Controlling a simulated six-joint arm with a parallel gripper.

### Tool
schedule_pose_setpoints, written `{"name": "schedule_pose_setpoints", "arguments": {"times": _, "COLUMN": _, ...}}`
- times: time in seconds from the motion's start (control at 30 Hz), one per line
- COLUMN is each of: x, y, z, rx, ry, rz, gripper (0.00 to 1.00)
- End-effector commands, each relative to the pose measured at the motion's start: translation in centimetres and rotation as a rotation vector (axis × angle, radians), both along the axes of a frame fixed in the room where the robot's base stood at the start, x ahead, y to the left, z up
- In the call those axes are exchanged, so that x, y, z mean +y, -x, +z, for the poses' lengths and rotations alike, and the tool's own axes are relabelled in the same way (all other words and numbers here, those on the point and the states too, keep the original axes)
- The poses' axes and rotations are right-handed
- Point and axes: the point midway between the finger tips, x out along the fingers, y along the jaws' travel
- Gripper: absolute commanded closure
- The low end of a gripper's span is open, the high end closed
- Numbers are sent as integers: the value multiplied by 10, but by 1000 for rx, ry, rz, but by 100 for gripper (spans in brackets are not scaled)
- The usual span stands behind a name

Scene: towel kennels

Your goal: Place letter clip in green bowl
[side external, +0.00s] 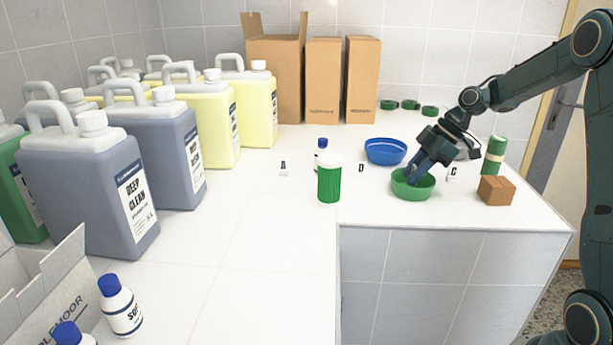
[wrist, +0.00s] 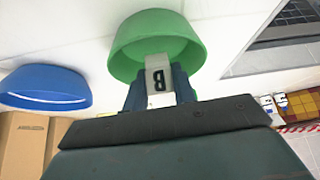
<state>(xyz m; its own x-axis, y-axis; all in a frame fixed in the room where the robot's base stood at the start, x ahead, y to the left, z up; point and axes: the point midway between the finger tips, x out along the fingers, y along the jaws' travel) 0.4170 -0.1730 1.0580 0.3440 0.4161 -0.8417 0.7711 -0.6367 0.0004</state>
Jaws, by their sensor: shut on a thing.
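The green bowl (side external: 412,191) stands on the white counter near its front edge, left of the brown box. My gripper (side external: 413,177) points down into the bowl's opening, with its fingertips at or below rim height. In the wrist view, my gripper (wrist: 160,84) is shut on a white letter clip (wrist: 159,76) marked with a black B. The clip lies against the view of the green bowl (wrist: 150,28); I cannot tell whether it touches the bowl. In the side view the held clip is hidden by the fingers and bowl.
A blue bowl (side external: 386,152) stands close behind. Other letter clips stand nearby: A (side external: 283,169), D (side external: 361,168) and C (side external: 452,174). A brown box (side external: 496,190) and green-white roll (side external: 494,155) are at right, a green-labelled container (side external: 328,182) at left. The counter's left-middle is clear.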

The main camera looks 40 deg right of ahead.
Motion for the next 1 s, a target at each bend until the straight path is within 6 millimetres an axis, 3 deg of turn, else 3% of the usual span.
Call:
{"name": "schedule_pose_setpoints", "arguments": {"times": 0.37, "x": 0, "y": 0, "z": -3, "rx": 0, "ry": 0, "rz": 0, "gripper": 95}}
{"name": "schedule_pose_setpoints", "arguments": {"times": 0.4, "x": 0, "y": 0, "z": -3, "rx": 0, "ry": 0, "rz": 0, "gripper": 72}}
{"name": "schedule_pose_setpoints", "arguments": {"times": 0.53, "x": 0, "y": 0, "z": -3, "rx": 0, "ry": 0, "rz": 0, "gripper": 48}}
{"name": "schedule_pose_setpoints", "arguments": {"times": 1.0, "x": 0, "y": 0, "z": -3, "rx": 0, "ry": 0, "rz": 0, "gripper": 48}}
